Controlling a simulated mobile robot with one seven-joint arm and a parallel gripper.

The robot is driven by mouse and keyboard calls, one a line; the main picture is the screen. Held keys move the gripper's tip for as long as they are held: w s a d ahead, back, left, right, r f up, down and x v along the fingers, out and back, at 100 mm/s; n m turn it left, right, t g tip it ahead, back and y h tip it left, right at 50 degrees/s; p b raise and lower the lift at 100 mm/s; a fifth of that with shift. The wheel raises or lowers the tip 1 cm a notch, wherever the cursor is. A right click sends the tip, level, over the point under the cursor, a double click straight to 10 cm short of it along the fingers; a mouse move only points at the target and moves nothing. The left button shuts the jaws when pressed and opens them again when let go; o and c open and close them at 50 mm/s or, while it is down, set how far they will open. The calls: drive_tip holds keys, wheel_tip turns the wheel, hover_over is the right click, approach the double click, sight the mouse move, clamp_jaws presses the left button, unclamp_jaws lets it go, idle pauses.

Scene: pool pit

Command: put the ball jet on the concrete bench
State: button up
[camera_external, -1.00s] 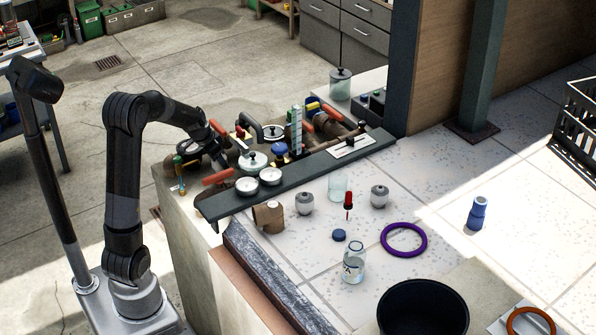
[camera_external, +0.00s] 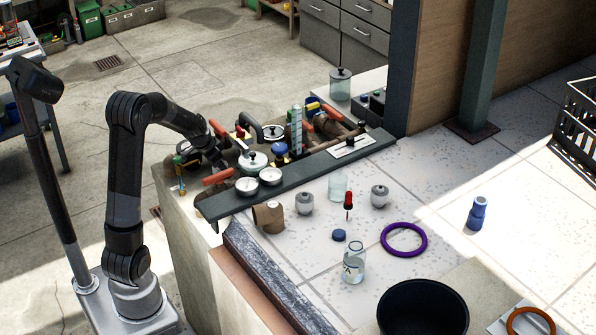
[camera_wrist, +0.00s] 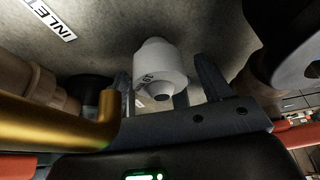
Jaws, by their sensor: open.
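A white, rounded cylindrical fitting with a dark opening, which looks like the ball jet (camera_wrist: 160,68), is in the middle of the wrist view. It appears between the two dark fingers of my gripper (camera_wrist: 168,84), which is open. Whether either finger touches it is unclear. In the external view my gripper (camera_external: 222,155) is low among the pipes, its fingertips mostly hidden, and I cannot make out the ball jet there. A pale slab (camera_external: 478,278) at the lower right may be the concrete bench; I cannot be sure.
A brass-coloured pipe (camera_wrist: 50,128) crosses the wrist view's left side. A dark beam (camera_external: 310,168) with round gauges edges the pipework.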

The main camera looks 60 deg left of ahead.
drive_tip(key=v, duration=1.2)
drive_tip(key=s+d+r, duration=0.2)
drive_tip(key=d+r, duration=0.1)
drive_tip(key=d, duration=0.5)
drive_tip(key=s+d+r, duration=0.3)
drive_tip(key=d, duration=0.6)
drive_tip(key=s+d+t, duration=0.1)
drive_tip(key=s+d, duration=1.1)
drive_tip(key=shift+f, duration=0.15)
